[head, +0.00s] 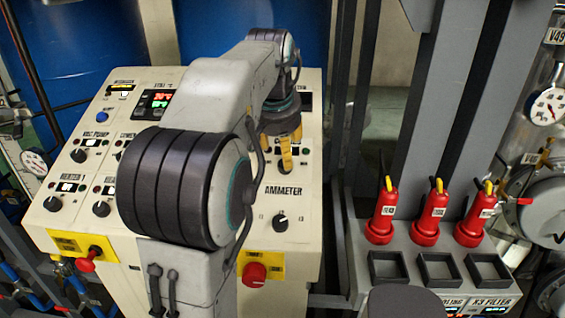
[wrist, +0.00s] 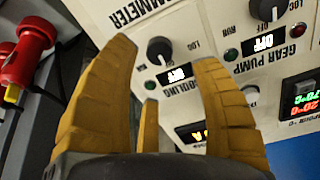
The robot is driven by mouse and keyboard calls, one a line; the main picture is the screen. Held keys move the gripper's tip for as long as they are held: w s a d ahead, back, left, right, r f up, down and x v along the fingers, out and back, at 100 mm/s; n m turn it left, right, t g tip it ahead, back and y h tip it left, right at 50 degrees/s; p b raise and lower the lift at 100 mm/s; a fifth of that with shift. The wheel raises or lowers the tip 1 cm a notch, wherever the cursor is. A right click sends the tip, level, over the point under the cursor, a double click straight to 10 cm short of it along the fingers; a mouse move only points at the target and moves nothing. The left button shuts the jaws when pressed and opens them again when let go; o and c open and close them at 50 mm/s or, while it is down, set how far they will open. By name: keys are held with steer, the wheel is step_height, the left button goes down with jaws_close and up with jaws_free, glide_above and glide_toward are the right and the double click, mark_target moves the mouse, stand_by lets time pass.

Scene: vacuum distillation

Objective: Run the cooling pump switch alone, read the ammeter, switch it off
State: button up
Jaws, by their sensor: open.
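The cream control panel (head: 225,262) is in front of me in the head view. My gripper (head: 287,155) is open and empty, with yellow fingers pointing down at the panel's right part. In the wrist view, the cooling knob (wrist: 158,50) shows between my fingertips (wrist: 165,54), black and apparently untouched. I cannot make out an ammeter reading.
A red button (head: 254,273) sits on a yellow plate at the panel's lower right. Red bottle-shaped objects (head: 381,215) stand on the grey unit at right. My arm hides the panel's middle.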

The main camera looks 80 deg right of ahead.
steer(key=shift+p+x, duration=1.7)
steer(key=shift+x, duration=1.75)
steer(key=shift+o, duration=0.2)
jaws_close()
